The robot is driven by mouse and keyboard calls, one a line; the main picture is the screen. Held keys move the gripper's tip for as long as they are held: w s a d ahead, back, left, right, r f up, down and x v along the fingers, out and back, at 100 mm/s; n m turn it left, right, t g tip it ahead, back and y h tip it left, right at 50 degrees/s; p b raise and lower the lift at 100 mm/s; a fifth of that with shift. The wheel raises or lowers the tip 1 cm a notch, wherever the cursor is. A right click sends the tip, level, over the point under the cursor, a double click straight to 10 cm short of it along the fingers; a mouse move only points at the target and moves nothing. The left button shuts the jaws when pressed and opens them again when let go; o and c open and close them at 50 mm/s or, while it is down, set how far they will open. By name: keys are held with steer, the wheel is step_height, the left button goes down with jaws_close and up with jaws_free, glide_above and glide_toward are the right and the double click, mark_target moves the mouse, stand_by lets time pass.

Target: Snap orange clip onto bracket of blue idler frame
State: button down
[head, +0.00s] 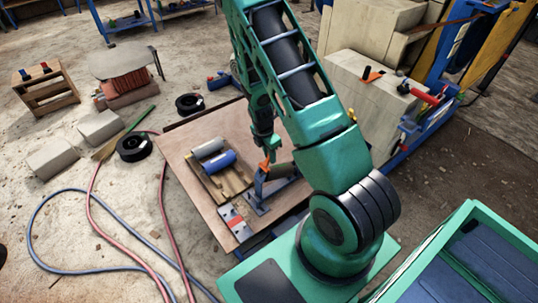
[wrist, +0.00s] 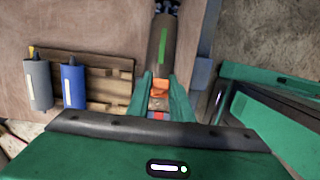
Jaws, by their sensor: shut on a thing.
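My gripper (wrist: 159,95) is shut on the orange clip (wrist: 160,88), which shows between the green fingers in the wrist view. In the head view the orange clip (head: 264,165) is at the top of the blue idler frame (head: 260,188), on the right part of the wooden table. In the wrist view a dark roller with a green stripe (wrist: 161,58) lies just beyond the fingertips. My arm hides part of the frame in the head view. I cannot tell whether the clip touches the bracket.
A grey roller (head: 208,148) and a blue roller (head: 218,162) lie on a wooden pallet (head: 236,182) left of the frame. A red and grey plate (head: 235,222) is at the table's front edge. Concrete blocks (head: 365,95) stand behind at right. Hoses (head: 95,215) lie on the ground at left.

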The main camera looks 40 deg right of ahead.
mark_target(265, 165)
steer(key=shift+a+f, duration=0.25)
steer(key=shift+f, duration=0.2)
steer(key=shift+a+f, duration=0.2)
steer(key=shift+f, duration=0.25)
steer(key=c, duration=1.5)
jaws_free()
steer(key=r, duration=0.3)
steer(key=a+r, duration=0.1)
steer(key=r, duration=0.6)
steer(key=shift+a+r, duration=0.25)
steer(key=shift+a, duration=0.15)
steer(key=shift+r, duration=0.1)
